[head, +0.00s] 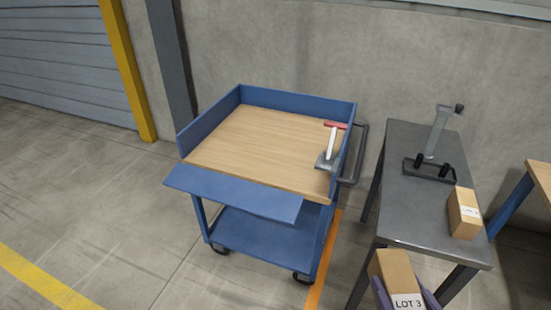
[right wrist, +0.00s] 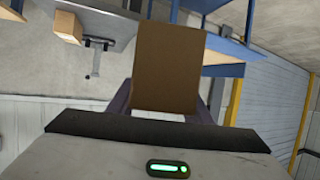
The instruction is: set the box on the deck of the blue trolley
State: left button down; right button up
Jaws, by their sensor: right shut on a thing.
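In the right wrist view the box (right wrist: 168,68) stands out between the fingers. The blue trolley (head: 262,252) is left of the held box. Its wooden deck (head: 245,145) has raised blue walls at the left, back and right, and the front flap (head: 232,193) hangs outward. The held box is apart from the deck. My left gripper is not in view.
A grey table (head: 400,212) right of the trolley carries a second box (head: 463,213) and a grey stand (head: 435,140). A wooden-topped table (head: 541,178) is far right.

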aim_at(271, 139)
jog(key=u, duration=4.1)
jog(key=i, duration=0.15)
jog(key=z, duration=2.6)
jog(key=i, duration=1.75)
jog(key=z, duration=1.1)
jog(key=i, duration=0.8)
jog(key=z, duration=0.6)
